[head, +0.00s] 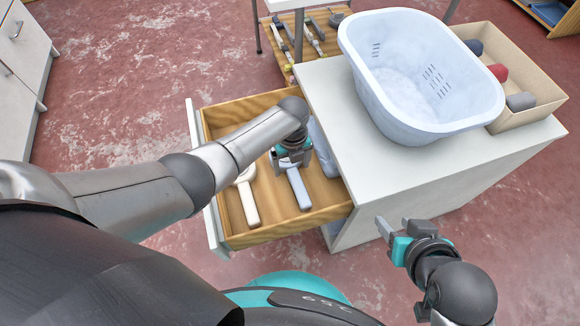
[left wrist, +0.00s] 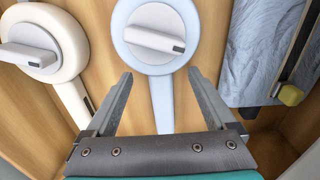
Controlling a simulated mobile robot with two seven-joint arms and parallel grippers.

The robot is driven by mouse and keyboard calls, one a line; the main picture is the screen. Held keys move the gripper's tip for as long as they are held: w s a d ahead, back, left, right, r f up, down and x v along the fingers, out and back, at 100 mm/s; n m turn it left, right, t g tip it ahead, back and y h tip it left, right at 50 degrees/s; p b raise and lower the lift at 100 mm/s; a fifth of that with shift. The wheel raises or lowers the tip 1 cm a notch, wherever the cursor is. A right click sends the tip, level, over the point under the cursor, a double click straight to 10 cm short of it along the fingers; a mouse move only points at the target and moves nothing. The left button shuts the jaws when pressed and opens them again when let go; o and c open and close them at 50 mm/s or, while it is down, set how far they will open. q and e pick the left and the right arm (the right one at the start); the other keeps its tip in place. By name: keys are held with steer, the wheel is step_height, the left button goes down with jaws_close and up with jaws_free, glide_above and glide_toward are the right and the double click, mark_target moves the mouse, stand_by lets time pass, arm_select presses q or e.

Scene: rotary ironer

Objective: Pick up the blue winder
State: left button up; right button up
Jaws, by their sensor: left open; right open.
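My right gripper (head: 393,227) is open and empty, outside the drawer by the cabinet.
A cream winder (head: 247,200) lies left of the blue one. A grey-blue marbled item (left wrist: 262,50) lies to its right. The drawer walls (head: 286,234) are close around. A pale basket (head: 400,120) and a box of coloured rolls (head: 545,95) stand on the cabinet top.

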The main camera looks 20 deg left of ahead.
arm_select(q)
steer(key=shift+f, duration=0.2)
jaws_close()
stand_by(0.8)
